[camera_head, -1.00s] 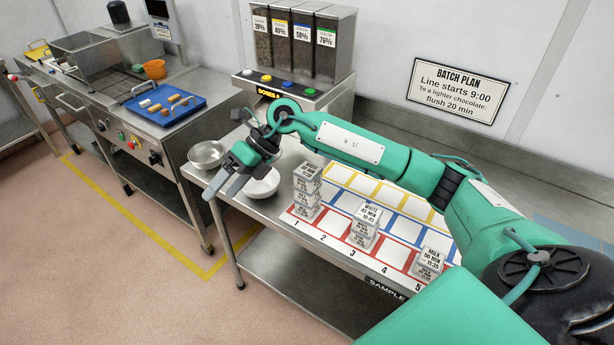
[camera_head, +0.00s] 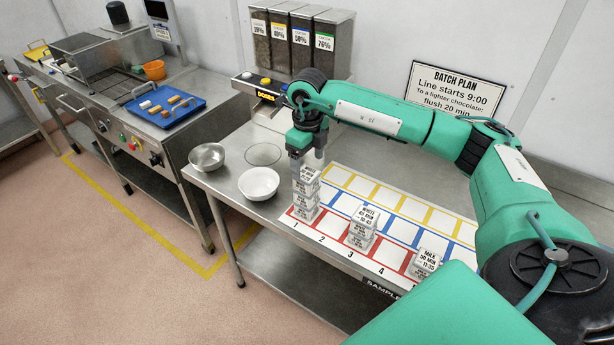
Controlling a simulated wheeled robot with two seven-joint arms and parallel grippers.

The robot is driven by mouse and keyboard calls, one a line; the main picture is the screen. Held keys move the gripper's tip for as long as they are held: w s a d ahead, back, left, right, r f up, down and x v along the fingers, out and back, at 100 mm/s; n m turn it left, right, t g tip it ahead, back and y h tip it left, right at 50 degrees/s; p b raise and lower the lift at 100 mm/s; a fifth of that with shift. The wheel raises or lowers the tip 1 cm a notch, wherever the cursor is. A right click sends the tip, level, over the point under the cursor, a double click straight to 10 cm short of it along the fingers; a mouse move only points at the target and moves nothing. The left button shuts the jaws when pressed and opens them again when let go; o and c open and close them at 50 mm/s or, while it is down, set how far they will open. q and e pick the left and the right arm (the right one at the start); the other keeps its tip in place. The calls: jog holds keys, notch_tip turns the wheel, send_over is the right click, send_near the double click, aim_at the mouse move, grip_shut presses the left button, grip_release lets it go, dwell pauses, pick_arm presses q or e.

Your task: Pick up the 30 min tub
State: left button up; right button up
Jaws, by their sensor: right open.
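A stack of small white-labelled tubs (camera_head: 305,196) stands at square 1 on the sample mat (camera_head: 322,232). Its labels are too small to read surely, so I cannot tell which one is the 30 min tub. My right gripper (camera_head: 308,160) points down just above this stack, open, its fingertips close to the top tub. I cannot tell whether they touch it. A second stack (camera_head: 362,228) near square 3 has a top label reading white, 45 min. A third stack (camera_head: 424,264) near square 5 reads milk, 50 min on top. My left gripper is not in view.
A white bowl (camera_head: 259,184), a steel bowl (camera_head: 207,157) and a clear dish (camera_head: 263,154) stand left of the mat. A dispenser (camera_head: 300,45) stands behind the gripper. Several mat squares are bare. A blue tray (camera_head: 166,108) lies on the left-hand machine.

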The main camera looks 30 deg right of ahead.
aim_at(307, 173)
jog(key=shift+f, duration=0.55)
jog(key=shift+f+p, duration=0.25)
jog(key=shift+p, duration=0.2)
notch_tip(307, 173, down, 4)
jog(key=shift+w+p, duration=0.15)
jog(key=shift+p, duration=1.05)
jog(key=shift+f, duration=0.35)
jog(key=c, duration=1.1)
